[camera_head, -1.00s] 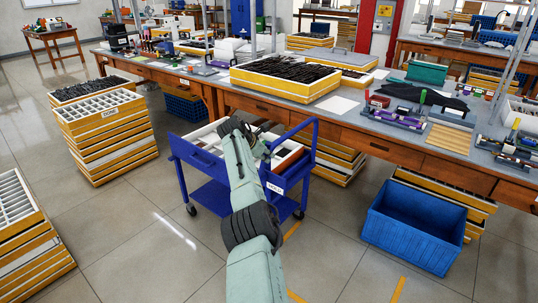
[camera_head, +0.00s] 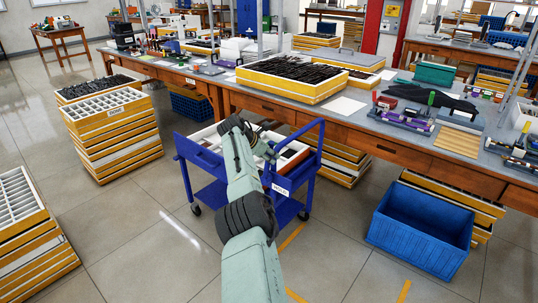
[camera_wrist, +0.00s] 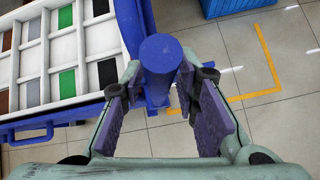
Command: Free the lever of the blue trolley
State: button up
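The blue trolley (camera_head: 205,162) stands on the floor in front of the workbench, with a white divided tray (camera_head: 200,135) in its top. A blue handle bar (camera_head: 323,150) rises at its right end. My gripper (camera_head: 270,143) is over the right part of the trolley, partly hidden by my arm. In the wrist view, a round blue post (camera_wrist: 160,52), seen nearly end-on, lies between the fingertips of my gripper (camera_wrist: 160,78). The fingers are spread on either side of it. Whether either pad touches the post cannot be told. Coloured compartments of the tray (camera_wrist: 68,50) show at left.
The workbench (camera_head: 340,120) runs behind the trolley, with trays and tools on it. A blue bin (camera_head: 388,246) stands on the floor at right. Stacked yellow-and-white drawers (camera_head: 118,150) stand at left. The floor in front of the trolley is clear.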

jog(key=shift+o, duration=0.8)
jog(key=shift+r, duration=0.1)
jog(key=shift+s+a+r, duration=0.15)
jog(key=v, duration=1.1)
jog(key=shift+r, duration=0.15)
jog(key=shift+s, duration=0.1)
